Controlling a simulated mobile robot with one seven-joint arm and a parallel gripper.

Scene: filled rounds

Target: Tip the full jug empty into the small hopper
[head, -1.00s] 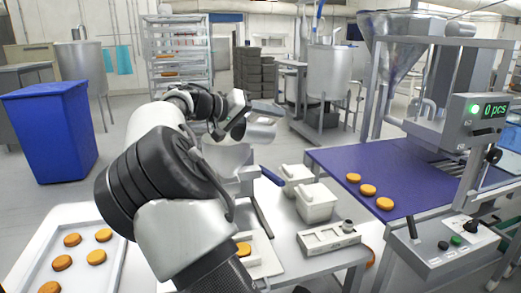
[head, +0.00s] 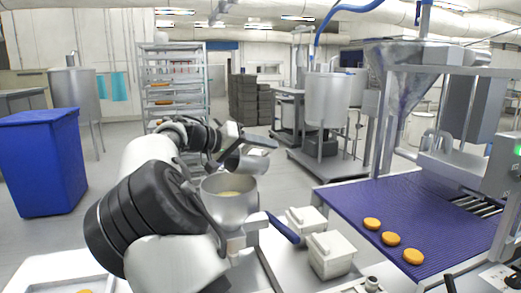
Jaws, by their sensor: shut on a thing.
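The jug (head: 247,162) is a small grey metal vessel, held tilted above the far rim of the small hopper. The small hopper (head: 228,212) is an open round metal bowl on a stand, with pale yellow stuff inside at the bottom. My gripper (head: 236,143) is shut on the jug, just above and behind the hopper. The jug's inside is hidden, so I cannot tell how much is in it. No falling stream is clear to see.
Two lidded white tubs (head: 330,254) and a blue handle (head: 284,229) are right of the hopper. A purple belt (head: 385,205) carries round orange cakes (head: 391,239). A blue bin (head: 42,160) stands left, a rack (head: 173,85) behind. Floor between them is clear.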

